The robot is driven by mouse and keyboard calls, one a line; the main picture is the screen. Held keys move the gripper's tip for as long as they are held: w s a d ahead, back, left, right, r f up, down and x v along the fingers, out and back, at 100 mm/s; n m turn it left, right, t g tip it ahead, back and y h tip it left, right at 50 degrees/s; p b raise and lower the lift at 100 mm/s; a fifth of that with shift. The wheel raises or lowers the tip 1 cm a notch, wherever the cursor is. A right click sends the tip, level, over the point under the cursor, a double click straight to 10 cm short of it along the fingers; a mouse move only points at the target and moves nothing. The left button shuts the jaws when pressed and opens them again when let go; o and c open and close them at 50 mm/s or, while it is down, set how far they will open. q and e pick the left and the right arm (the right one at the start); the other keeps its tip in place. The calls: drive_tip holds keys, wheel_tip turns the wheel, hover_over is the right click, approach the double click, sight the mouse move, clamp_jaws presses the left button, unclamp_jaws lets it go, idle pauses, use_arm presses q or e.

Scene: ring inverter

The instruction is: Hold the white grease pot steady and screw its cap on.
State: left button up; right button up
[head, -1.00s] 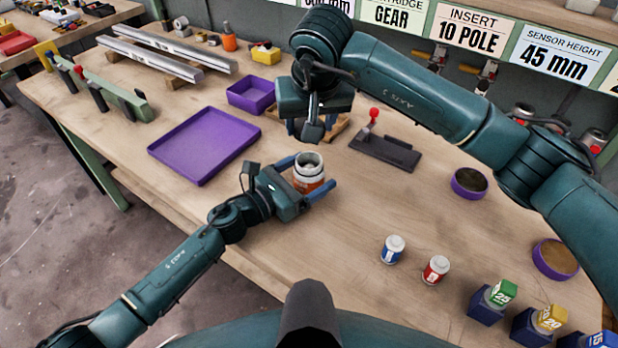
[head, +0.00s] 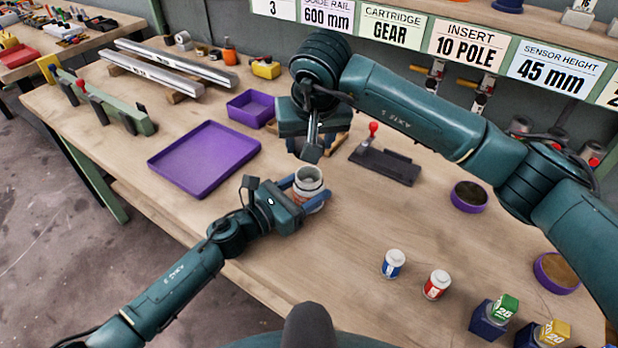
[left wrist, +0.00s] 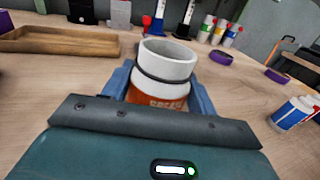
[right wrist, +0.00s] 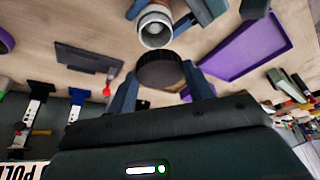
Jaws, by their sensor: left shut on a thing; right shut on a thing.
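The white grease pot (head: 309,179) stands on the bench with its mouth uncovered. The left wrist view shows its white neck (left wrist: 165,65), a dark ring below it and an orange label. My left gripper (head: 303,188) is shut on the pot's body, one finger on each side. My right gripper (right wrist: 160,74) is shut on a dark round cap (right wrist: 162,71), with a finger on either side. The right wrist view shows the pot's open mouth (right wrist: 155,30) apart from the cap. In the head view my right gripper is above and behind the pot, and the cap is hidden.
A purple tray (head: 205,160) and a purple bin (head: 250,108) lie left of and behind the pot. A dark fixture with a red knob (head: 385,162) is behind right. Blue (head: 393,264) and red (head: 436,284) labelled jars stand front right. Bench around the pot is mostly clear.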

drive_tip(key=shift+f, duration=2.15)
drive_tip(key=shift+f, duration=0.1)
drive_tip(key=shift+f, duration=0.8)
drive_tip(key=shift+f, duration=0.55)
